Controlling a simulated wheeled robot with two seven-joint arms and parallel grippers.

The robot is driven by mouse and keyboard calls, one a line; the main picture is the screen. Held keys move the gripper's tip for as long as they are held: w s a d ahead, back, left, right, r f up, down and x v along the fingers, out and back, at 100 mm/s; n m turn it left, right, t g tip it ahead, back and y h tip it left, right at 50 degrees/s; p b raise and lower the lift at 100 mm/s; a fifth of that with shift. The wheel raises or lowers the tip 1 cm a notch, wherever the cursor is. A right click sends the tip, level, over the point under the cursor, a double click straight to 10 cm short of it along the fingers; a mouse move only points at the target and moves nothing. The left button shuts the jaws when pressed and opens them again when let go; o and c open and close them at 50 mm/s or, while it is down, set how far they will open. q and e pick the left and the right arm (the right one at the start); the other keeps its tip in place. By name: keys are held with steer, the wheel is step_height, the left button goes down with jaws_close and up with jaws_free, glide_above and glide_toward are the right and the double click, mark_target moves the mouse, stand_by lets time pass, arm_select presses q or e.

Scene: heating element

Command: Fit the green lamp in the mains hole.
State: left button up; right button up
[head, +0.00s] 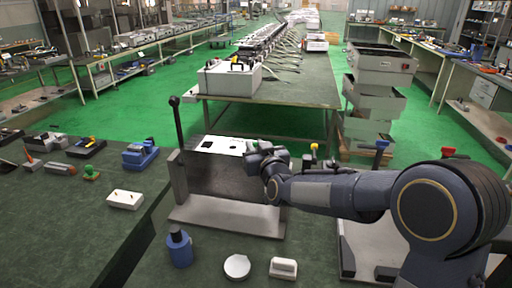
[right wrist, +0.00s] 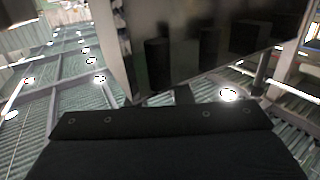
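A white panel (head: 222,145) with dark openings lies on top of a metal stand (head: 228,218) in the head view. One dark opening (head: 208,145) is at its left, and others are toward its right. My right gripper (head: 257,152) is at the right edge of the panel. A small greenish patch shows at its tip, but I cannot tell if this is the lamp or the floor behind. A small green piece (head: 91,172) sits on the left table. In the right wrist view the fingers and any held thing are not clear. My left gripper is not in view.
A black lever (head: 178,122) rises at the stand's left. A blue bottle (head: 179,248), a white round dish (head: 237,267) and a white block (head: 283,268) are in front. A white box (head: 125,199) is on the left table (head: 60,235). Coloured-handled parts are at right.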

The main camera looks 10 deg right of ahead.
steer(key=o, duration=0.5)
steer(key=shift+o, duration=0.2)
steer(key=s+d+b, duration=0.1)
steer(key=s, duration=0.6)
steer(key=shift+s+r, duration=0.25)
steer(key=shift+s, duration=0.15)
steer(key=s+d+f+g, duration=0.2)
steer(key=s, duration=0.3)
steer(key=s+d+f+m+g+y, duration=0.1)
steer(key=s+d+g, duration=0.1)
steer(key=s, duration=0.4)
steer(key=shift+d+f+y, duration=0.3)
steer(key=shift+d+f, duration=0.1)
steer(key=shift+d, duration=0.05)
steer(key=s+f+g, duration=0.2)
steer(key=s+f, duration=0.1)
steer(key=s, duration=0.4)
steer(key=s+d+f+m+g, duration=0.1)
steer(key=s+f+g, duration=0.2)
steer(key=s, duration=0.4)
steer(key=s+f+m+g, duration=0.1)
steer(key=s+f+g, duration=0.1)
steer(key=s, duration=0.6)
steer(key=shift+d+f+g, duration=0.25)
steer(key=shift+f+g, duration=0.05)
steer(key=shift+f, duration=0.35)
steer(key=shift+c, duration=0.3)
